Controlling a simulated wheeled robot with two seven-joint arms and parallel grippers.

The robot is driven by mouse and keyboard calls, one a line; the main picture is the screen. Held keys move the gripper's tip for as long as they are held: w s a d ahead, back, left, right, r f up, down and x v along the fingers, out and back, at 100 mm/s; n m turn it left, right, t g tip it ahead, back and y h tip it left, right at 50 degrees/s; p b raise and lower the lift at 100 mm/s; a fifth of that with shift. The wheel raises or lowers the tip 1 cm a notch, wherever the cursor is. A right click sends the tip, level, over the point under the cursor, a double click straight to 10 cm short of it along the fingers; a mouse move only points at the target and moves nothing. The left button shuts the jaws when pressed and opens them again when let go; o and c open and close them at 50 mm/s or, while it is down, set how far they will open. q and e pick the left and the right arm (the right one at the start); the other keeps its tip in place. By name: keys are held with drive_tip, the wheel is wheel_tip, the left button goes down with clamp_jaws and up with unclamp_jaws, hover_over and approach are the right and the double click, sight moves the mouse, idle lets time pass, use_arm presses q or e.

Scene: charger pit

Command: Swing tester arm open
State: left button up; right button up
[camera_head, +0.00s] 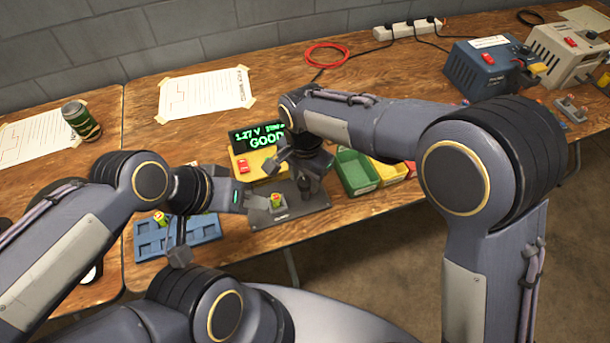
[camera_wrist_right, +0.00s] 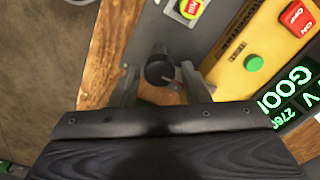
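The tester shows in the head view as a yellow body (camera_head: 265,160) with a lit display (camera_head: 258,136) reading 1.27 V and GOOD. Its dark base plate (camera_head: 302,208) carries an upright battery (camera_head: 276,201) in a small holder; the battery also shows in the right wrist view (camera_wrist_right: 190,9). My right gripper (camera_wrist_right: 160,88) is open, its fingers on either side of a dark round knob (camera_wrist_right: 158,69), probably on the tester arm; the rest of that arm is hidden. My left gripper (camera_head: 214,226) is open and empty, with one finger close to the battery holder.
A blue tray (camera_head: 205,228) with a battery (camera_head: 160,218) lies left of the base plate. A can (camera_head: 80,120), papers and chargers (camera_head: 487,68) are further out.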

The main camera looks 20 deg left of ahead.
sight(304, 182)
drive_tip(key=shift+o, duration=0.7)
wheel_tip(304, 182, up, 8)
drive_tip(key=shift+f, duration=0.1)
idle(0.4)
